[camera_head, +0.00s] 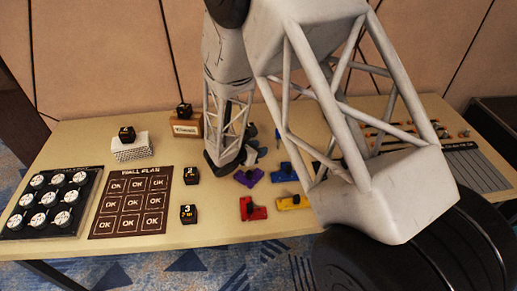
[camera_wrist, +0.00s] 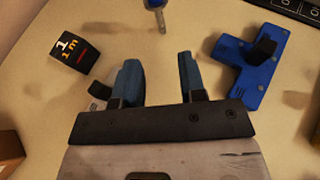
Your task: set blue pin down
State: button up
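A blue pin (camera_wrist: 154,5) with a thin grey metal shaft shows at the top edge of the wrist view, partly cut off. A small blue upright shape that looks like it shows in the head view (camera_head: 277,136). I cannot tell whether it stands on the table or leans. My gripper (camera_wrist: 160,62) is open, with its two blue-grey fingers well apart and only bare table between them. The pin is beyond the fingertips, not between them. In the head view my gripper (camera_head: 251,142) is low over the middle of the table, partly hidden by my wrist.
A blue T-shaped block (camera_wrist: 248,65) with a black knob is right of my fingers; a black cube marked 1 (camera_wrist: 76,53) is left. Purple (camera_head: 249,178), red (camera_head: 253,209) and yellow (camera_head: 292,202) blocks lie nearer the front. A "wall plan" board (camera_head: 131,202) is at left.

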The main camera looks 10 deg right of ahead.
dwell(0.3)
jog(key=s+d+r+m+g+y, duration=0.1)
jog(key=s+d+r+m+g, duration=0.1)
jog(key=s+d+r+m, duration=0.3)
jog(key=s+d+r+m+g, duration=0.2)
jog(key=s+r+m, duration=0.15)
jog(key=r, duration=0.35)
jog(key=s+d+r+m+g+y, duration=0.1)
jog(key=s+d+r+m+g, duration=0.3)
jog(key=r, duration=0.3)
jog(key=s+a+r+m+t+y, duration=0.1)
jog(key=s+r+m+y, duration=0.3)
jog(key=s, duration=0.8)
jog(key=s+a+r+m+t+y, duration=0.1)
jog(key=s+r+m+y, duration=0.4)
jog(key=s+r+m, duration=0.4)
jog(key=s, duration=0.3)
jog(key=shift+t, duration=0.3)
jog(key=shift+s, duration=0.1)
